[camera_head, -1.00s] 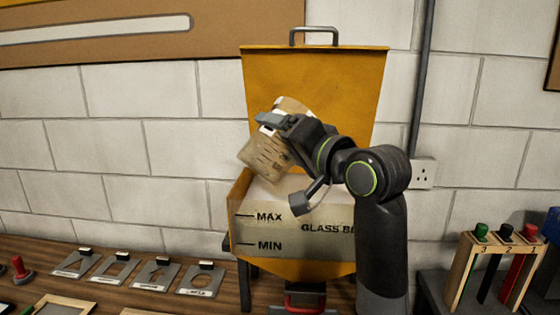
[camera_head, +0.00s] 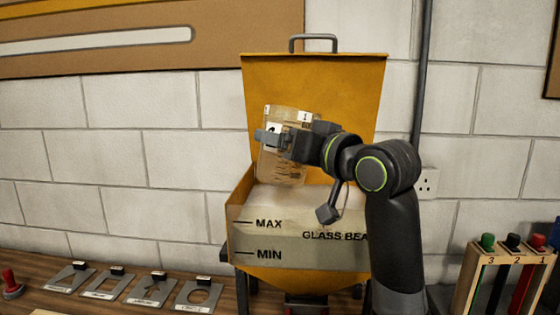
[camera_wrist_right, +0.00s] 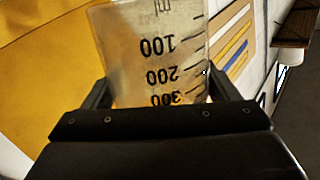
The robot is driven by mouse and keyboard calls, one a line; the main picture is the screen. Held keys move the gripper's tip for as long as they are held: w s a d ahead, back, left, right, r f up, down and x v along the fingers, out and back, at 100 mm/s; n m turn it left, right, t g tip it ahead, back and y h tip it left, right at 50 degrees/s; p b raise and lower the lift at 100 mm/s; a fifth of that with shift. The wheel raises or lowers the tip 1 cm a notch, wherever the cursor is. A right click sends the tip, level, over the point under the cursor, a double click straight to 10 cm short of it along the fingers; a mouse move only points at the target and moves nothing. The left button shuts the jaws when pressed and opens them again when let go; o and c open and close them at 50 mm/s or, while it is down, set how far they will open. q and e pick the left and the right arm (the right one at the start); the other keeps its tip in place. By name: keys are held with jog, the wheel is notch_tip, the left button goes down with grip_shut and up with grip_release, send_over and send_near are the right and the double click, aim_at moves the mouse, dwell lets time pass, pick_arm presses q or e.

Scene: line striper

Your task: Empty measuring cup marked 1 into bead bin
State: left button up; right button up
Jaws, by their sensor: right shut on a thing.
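My right gripper (camera_head: 284,143) is shut on a clear measuring cup (camera_head: 283,168) with a white tag showing 1. It holds the cup close to upright, above the left part of the bead bin (camera_head: 242,196). In the right wrist view the cup (camera_wrist_right: 140,28) stands between the fingers of the gripper (camera_wrist_right: 158,90), with black ml marks, and yellow shows through its wall. I cannot tell whether beads are left in it. The bin is yellow, with its lid raised behind and a clear front marked MAX, MIN and GLASS BEA. Pale fill shows behind that front. My left gripper is not in view.
A wooden rack (camera_head: 474,272) with green, black and red handled items stands at the right. Several stencil plates (camera_head: 152,287) and a red knob (camera_head: 9,280) lie on the wooden bench at the left. A wall socket (camera_head: 427,182) and grey pipe (camera_head: 420,100) are behind my arm.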

jog(key=shift+s+r+n+b, duration=0.2)
jog(key=shift+s+r+n, duration=0.2)
jog(key=shift+s, duration=0.3)
jog(key=shift+s+r+n+b, duration=0.2)
jog(key=shift+s+r+n, duration=0.05)
jog(key=shift+s+n, duration=0.35)
jog(key=shift+s+r+n+b, duration=0.2)
jog(key=shift+s+r+n, duration=0.2)
jog(key=shift+s, duration=0.35)
jog(key=shift+f, duration=0.1)
